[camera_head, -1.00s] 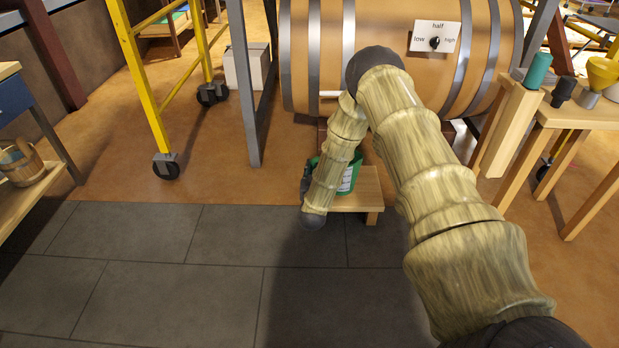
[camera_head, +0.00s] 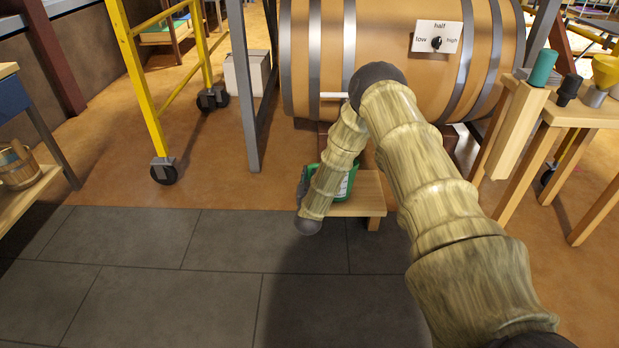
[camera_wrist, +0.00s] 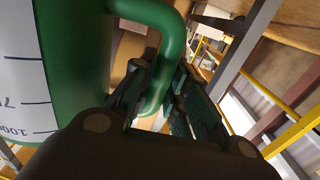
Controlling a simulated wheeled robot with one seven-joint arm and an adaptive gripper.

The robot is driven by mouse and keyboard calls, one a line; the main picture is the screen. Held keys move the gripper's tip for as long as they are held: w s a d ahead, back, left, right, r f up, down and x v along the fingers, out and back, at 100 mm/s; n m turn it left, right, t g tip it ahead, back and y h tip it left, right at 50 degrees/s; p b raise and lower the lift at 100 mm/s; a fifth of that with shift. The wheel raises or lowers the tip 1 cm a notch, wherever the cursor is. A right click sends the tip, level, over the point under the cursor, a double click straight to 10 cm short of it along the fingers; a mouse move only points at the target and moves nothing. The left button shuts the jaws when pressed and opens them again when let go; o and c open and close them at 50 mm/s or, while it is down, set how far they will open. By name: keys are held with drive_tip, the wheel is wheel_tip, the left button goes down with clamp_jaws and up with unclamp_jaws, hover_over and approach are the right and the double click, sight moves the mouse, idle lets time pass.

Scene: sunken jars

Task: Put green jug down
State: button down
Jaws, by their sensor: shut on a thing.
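The green jug (camera_head: 349,183) with a white measuring scale shows partly in the head view, behind my forearm, at the low wooden stool (camera_head: 371,192) under the barrel. Whether its base touches the stool is hidden. In the wrist view the jug (camera_wrist: 75,40) fills the left side, with scale marks facing me. Its green handle (camera_wrist: 172,45) passes between the fingers of my gripper (camera_wrist: 160,100), which is shut on it. In the head view my arm mostly hides the gripper.
A large wooden barrel (camera_head: 385,60) with a low/half/high dial (camera_head: 437,37) lies right above the stool. A yellow wheeled frame (camera_head: 140,85) and a grey post (camera_head: 243,90) stand to the left. A wooden table (camera_head: 560,108) with several small items stands right. The dark tiled floor in front is clear.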

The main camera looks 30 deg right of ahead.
drive_tip(key=c, duration=1.4)
unclamp_jaws()
drive_tip(key=shift+f, duration=0.1)
